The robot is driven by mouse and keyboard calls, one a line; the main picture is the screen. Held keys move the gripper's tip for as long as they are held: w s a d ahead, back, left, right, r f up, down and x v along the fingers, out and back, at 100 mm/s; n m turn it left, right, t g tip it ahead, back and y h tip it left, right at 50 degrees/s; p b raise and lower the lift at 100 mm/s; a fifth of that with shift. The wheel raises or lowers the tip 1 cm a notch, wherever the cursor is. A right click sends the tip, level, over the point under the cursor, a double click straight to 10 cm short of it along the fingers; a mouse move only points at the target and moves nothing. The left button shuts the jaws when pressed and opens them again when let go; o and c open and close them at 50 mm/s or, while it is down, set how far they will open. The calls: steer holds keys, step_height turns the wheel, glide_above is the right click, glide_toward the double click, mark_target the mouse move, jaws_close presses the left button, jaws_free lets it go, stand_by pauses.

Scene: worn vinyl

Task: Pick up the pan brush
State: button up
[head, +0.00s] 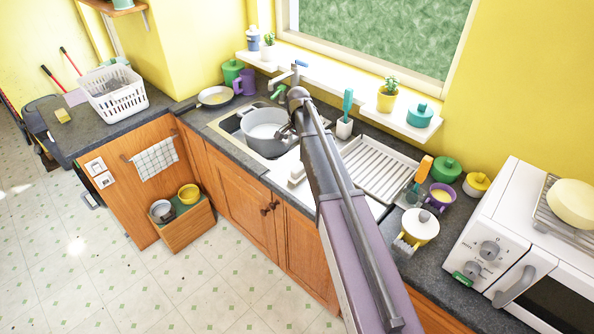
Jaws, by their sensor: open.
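My gripper (284,133) is at the far end of my arm, over the right side of the grey pot in the sink. Its fingers are small and partly hidden by the arm, and nothing shows held in them. A teal brush-like tool (348,100) stands upright in a white holder (344,128) behind the drainer, to the right of my gripper and apart from it. An orange-topped tool (424,168) stands at the drainer's right end. I cannot tell for sure which one is the pan brush.
The grey pot (262,128) sits in the sink. The white ribbed drainer (378,168) lies to its right. The windowsill (320,72) holds pots.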

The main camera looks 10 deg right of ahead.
mark_target(298, 168)
stand_by(0.4)
step_height(298, 168, down, 9)
steer(key=b, duration=0.8)
steer(key=shift+r+b, duration=0.2)
steer(key=shift+b, duration=0.15)
steer(key=shift+w+d+f+b, duration=0.1)
steer(key=shift+w+f+b, duration=0.05)
steer(key=shift+f+b, duration=1.15)
steer(key=shift+w+f+b, duration=0.1)
steer(key=shift+f+b, duration=1.2)
jaws_close()
